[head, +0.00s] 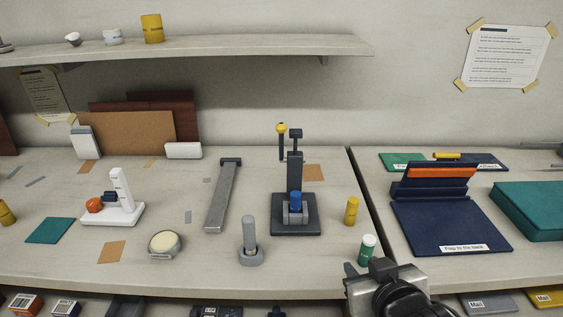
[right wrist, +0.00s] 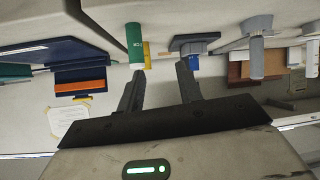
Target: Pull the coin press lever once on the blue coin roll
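The coin press (head: 292,224) stands on the counter, with a dark base and upright column. Its lever (head: 281,140) stands upright at the top and ends in a yellow knob (head: 281,127). The blue coin roll (head: 296,202) stands upright in the press's grey holder. It shows partly in the right wrist view (right wrist: 193,63), beside the press base (right wrist: 193,44). My right gripper (head: 365,266) is at the counter's front edge, right of and nearer than the press. Its fingers (right wrist: 160,68) are apart with nothing between them. My left gripper is out of view.
A green roll with a white cap (head: 367,251) stands just beyond my right gripper, with a yellow roll (head: 351,211) behind it. A shelf (head: 200,48) overhangs the back.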

